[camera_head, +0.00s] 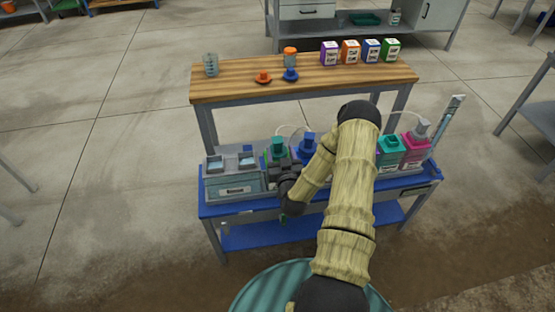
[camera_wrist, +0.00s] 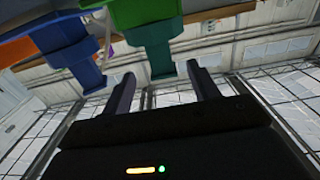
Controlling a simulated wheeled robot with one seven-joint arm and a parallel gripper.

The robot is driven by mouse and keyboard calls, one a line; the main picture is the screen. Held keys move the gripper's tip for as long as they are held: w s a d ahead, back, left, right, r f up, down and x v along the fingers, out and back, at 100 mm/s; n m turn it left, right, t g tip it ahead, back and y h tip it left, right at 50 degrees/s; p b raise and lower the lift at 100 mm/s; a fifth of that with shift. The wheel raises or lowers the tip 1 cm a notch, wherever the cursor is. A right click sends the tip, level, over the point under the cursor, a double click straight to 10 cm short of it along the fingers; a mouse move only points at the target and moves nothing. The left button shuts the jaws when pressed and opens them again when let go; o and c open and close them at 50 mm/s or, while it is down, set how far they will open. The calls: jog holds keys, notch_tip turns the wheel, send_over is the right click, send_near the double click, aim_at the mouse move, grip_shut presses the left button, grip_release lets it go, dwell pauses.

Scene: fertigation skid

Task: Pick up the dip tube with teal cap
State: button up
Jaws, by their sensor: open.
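The teal cap (camera_head: 278,143) of the dip tube sits on the green bottle at the left of the bottle row. Its tube is not visible. My gripper (camera_head: 279,168) is in front of and below this cap in the head view, with its fingertips hard to make out. In the wrist view my gripper (camera_wrist: 161,80) is open, its two dark fingers apart and nothing clearly held. A green part with a teal end, apparently the teal cap (camera_wrist: 160,62), shows just beyond and between the fingertips. Contact cannot be told.
A blue cap (camera_head: 308,141) stands close at the right; it also shows in the wrist view (camera_wrist: 80,62). A grey rinse tray (camera_head: 233,184) is at the left. Teal (camera_head: 390,152) and magenta (camera_head: 414,148) bottles stand at the right. A wooden shelf (camera_head: 225,87) rises behind.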

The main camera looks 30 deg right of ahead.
aim_at(278, 145)
jog(key=x, duration=0.5)
jog(key=shift+w+a+r+p, duration=0.1)
jog(key=shift+r+p, duration=0.05)
jog(key=shift+p, duration=0.15)
jog(key=shift+c, duration=0.2)
grip_shut()
jog(key=shift+r, duration=0.1)
notch_tip(278, 145, up, 18)
jog(key=p, duration=0.1)
dwell(0.5)
dwell(0.5)
